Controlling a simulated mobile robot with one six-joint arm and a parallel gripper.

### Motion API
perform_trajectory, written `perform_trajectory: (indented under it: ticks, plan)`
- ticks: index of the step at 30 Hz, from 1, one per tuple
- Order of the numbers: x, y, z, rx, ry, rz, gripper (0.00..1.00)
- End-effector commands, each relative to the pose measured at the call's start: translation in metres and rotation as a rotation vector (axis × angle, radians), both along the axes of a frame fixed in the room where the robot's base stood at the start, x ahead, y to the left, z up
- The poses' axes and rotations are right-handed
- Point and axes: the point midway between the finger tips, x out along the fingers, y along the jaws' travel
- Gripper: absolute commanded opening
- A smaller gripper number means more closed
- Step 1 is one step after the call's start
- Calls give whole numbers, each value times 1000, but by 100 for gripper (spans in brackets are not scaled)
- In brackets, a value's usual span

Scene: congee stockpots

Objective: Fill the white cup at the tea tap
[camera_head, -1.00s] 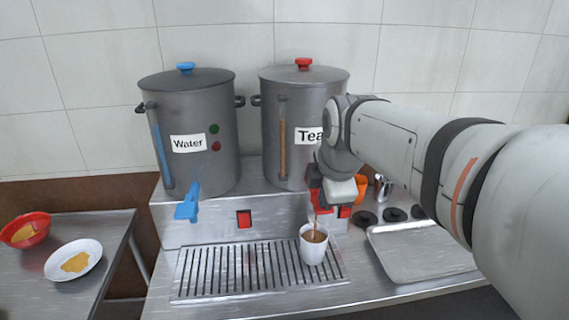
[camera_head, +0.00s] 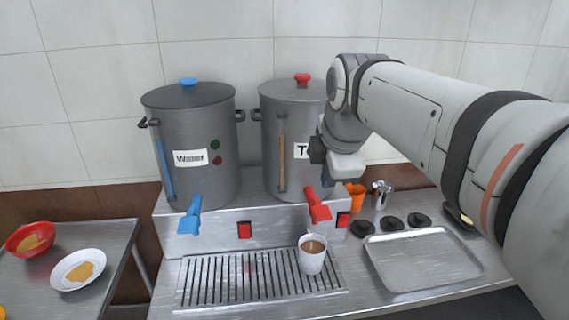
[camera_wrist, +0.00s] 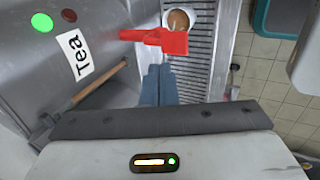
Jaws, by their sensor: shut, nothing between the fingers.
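The white cup (camera_head: 312,258) stands upright on the drip grate below the tea tap and holds brown liquid. It also shows in the wrist view (camera_wrist: 178,20). The red tea tap lever (camera_head: 317,205) is at the base of the grey tea stockpot (camera_head: 268,135); no stream shows between tap and cup. The red lever lies just beyond my fingers in the wrist view (camera_wrist: 160,40). My gripper (camera_wrist: 158,72) is shut and empty, above the lever. In the head view my arm hides part of the tea pot and its label.
The water stockpot (camera_head: 195,150) with a blue tap lever (camera_head: 190,215) stands left. The drip grate (camera_head: 215,280) is otherwise clear. An orange cup (camera_head: 355,197), a metal jug (camera_head: 381,194), black lids (camera_head: 391,224) and an empty tray (camera_head: 425,262) are right. Bowls (camera_head: 78,270) sit far left.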

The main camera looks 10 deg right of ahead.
Motion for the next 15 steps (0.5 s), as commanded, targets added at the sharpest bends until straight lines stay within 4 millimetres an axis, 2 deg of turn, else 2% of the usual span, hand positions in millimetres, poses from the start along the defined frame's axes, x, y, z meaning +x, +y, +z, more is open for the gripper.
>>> perform_trajectory:
  ticks: [1,6,10,15]
  plan:
    - [-1,0,12,0,-4,0,0]
    - [-6,0,40,0,-1,0,0]
    - [-8,0,52,0,0,0,0]
    - [-9,0,56,0,1,0,0]
